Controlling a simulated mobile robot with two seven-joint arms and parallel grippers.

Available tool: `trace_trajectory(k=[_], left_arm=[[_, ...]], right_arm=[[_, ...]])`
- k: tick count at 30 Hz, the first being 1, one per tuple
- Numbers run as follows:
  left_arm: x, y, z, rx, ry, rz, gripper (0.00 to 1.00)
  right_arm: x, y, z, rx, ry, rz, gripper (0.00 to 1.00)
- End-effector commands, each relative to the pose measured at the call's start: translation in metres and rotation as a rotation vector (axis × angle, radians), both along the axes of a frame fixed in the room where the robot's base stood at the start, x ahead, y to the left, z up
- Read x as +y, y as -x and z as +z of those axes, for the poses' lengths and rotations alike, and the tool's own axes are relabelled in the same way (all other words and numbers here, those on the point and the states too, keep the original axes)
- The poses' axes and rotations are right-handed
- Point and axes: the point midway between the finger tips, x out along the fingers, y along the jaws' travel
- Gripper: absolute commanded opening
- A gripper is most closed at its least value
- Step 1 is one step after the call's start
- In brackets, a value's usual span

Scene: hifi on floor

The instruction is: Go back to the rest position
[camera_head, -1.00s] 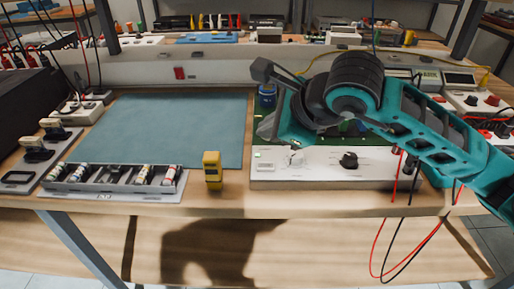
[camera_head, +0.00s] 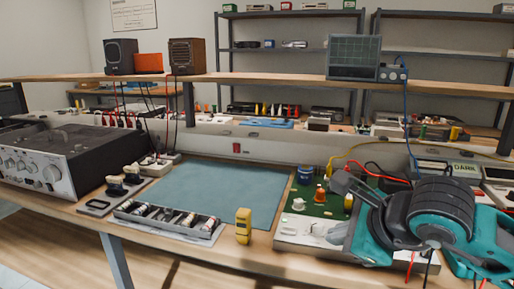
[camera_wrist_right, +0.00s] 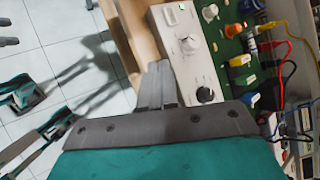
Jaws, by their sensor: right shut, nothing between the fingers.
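My right gripper (camera_head: 347,184) is at the right of the head view, above the right end of a white control panel with a green board (camera_head: 322,205). In the right wrist view its fingers (camera_wrist_right: 155,85) are together with nothing between them, beside the white panel (camera_wrist_right: 187,55) and its black knob. My right arm, teal and black, hides part of the panel in the head view. My left gripper is not in the head view.
A blue-green mat (camera_head: 215,195) lies clear in the bench's middle. A yellow device (camera_head: 243,226) stands at the front edge near a grey tray (camera_head: 165,222) of small parts. A hifi amplifier (camera_head: 60,165) is at left. Red and yellow cables run near my right arm.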

Motion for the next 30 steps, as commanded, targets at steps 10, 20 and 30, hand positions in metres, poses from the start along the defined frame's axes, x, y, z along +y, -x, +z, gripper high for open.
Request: trace_trajectory(k=[10,20,30], left_arm=[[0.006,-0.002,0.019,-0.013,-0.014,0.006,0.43],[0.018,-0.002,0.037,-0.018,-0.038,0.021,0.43],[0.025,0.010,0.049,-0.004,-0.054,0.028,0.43]], right_arm=[[0.107,0.073,-0.010,0.458,-0.685,0.195,0.00],[0.120,0.077,0.050,1.020,-1.809,-0.092,0.00],[0.004,0.053,-0.084,-1.129,2.462,1.110,0.00]])
